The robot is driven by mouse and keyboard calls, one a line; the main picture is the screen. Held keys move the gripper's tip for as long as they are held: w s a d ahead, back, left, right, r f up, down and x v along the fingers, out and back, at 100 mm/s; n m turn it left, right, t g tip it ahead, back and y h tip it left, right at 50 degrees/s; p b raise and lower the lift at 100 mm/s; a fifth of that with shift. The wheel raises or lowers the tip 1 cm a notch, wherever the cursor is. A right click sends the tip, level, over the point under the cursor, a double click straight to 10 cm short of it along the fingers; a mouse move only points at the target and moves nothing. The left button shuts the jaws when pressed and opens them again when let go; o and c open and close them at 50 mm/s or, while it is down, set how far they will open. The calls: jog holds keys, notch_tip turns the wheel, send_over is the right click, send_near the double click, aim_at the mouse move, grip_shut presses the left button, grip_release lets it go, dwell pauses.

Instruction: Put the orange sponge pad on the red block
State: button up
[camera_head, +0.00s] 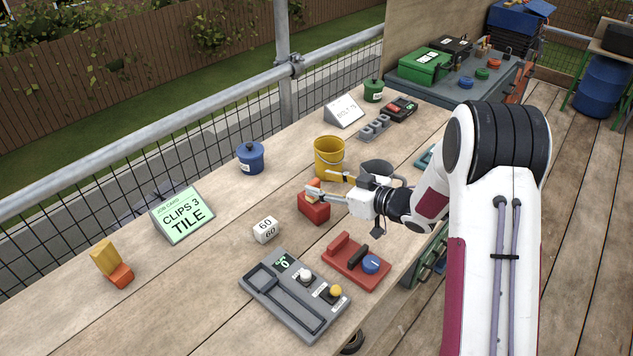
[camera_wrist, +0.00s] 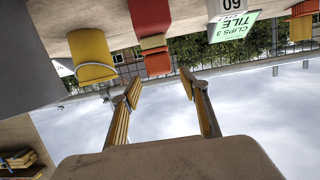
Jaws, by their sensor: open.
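The red block (camera_head: 314,211) stands on the bench in front of the yellow bucket. A small orange piece (camera_head: 313,184), which looks like the sponge pad, is at its top, partly hidden by a finger. My gripper (camera_head: 320,183) is open beside the top of the block. In the wrist view the fingertips (camera_wrist: 160,86) are apart with nothing between them. Whether a finger touches the block or pad I cannot tell.
The yellow bucket (camera_head: 329,157) stands close behind my gripper. A white 60 block (camera_head: 266,230), a red fixture (camera_head: 356,263) and a grey panel (camera_head: 294,294) lie in front. An orange block (camera_head: 121,276) with a yellow piece (camera_head: 105,258) is far left.

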jog(key=v, duration=0.8)
jog(key=shift+r, duration=0.15)
dwell(0.5)
jog(key=d+r+m+t+h, duration=0.2)
jog(key=d+r+h, duration=0.5)
jog(key=r, duration=0.2)
jog(key=s+d+r+m+g+h, duration=0.1)
jog(key=s+d+r+m+h, duration=0.4)
jog(key=s, duration=0.3)
jog(key=s+a+m+g, duration=0.1)
jog(key=s+a+g, duration=0.2)
jog(key=s, duration=1.1)
jog(key=s+a+m+g+y, duration=0.1)
jog(key=s+a, duration=0.3)
jog(key=s, duration=1.1)
jog(key=shift+a+f+g+y, duration=0.2)
jog(key=shift+f+g+y, duration=0.15)
jog(key=shift+g, duration=0.55)
